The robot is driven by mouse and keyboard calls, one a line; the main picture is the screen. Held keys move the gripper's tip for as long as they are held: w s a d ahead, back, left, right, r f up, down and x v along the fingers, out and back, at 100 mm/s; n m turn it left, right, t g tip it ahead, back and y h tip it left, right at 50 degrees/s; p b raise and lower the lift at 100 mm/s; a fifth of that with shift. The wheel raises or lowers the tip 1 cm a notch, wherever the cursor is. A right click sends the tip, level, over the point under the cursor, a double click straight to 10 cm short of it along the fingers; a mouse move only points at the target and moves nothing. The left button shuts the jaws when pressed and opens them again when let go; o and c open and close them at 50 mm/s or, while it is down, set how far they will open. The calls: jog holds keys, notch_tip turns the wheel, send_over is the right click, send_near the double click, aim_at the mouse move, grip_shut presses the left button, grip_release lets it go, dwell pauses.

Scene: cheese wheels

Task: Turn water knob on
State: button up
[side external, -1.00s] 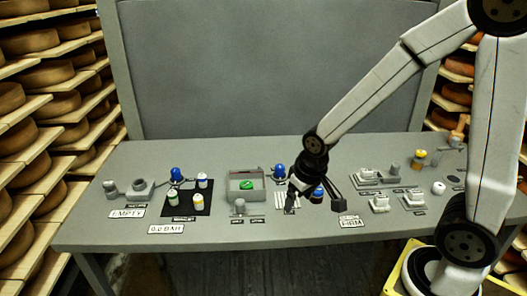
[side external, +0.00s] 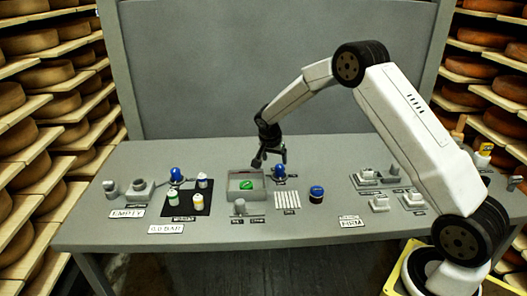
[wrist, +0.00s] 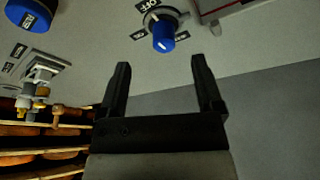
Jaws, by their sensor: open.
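A blue knob (side external: 278,171) stands at the back middle of the grey table, just right of a grey open box. It also shows in the wrist view (wrist: 163,40), with a white pointer line on its face and a dark label reading OFF beside it. Another blue knob (side external: 176,174) stands further left; I cannot read which one is for water. My gripper (side external: 270,162) is open and empty just behind and above the right knob. In the wrist view the knob shows beyond the gap between my fingertips (wrist: 160,62), apart from both.
The grey box (side external: 247,196) holds a green round thing (side external: 247,185). A black mat (side external: 184,208) carries several small jars. Cheese shelves (side external: 45,110) flank the table.

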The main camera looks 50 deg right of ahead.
aim_at(279, 167)
jog(key=shift+w+d+f+m+h, duration=0.15)
jog(key=shift+w+d+f+m, duration=0.15)
jog(key=shift+d, duration=0.2)
jog(key=shift+w+d+f+m+h, duration=0.1)
jog(key=shift+w+d+f+m, duration=0.15)
jog(key=shift+d, duration=0.25)
jog(key=shift+w+d+f+m+h, duration=0.15)
jog(key=shift+w+d+f+m, duration=0.15)
jog(key=shift+d, duration=0.2)
jog(key=shift+x, duration=3.75)
jog(key=shift+s, duration=0.2)
grip_shut()
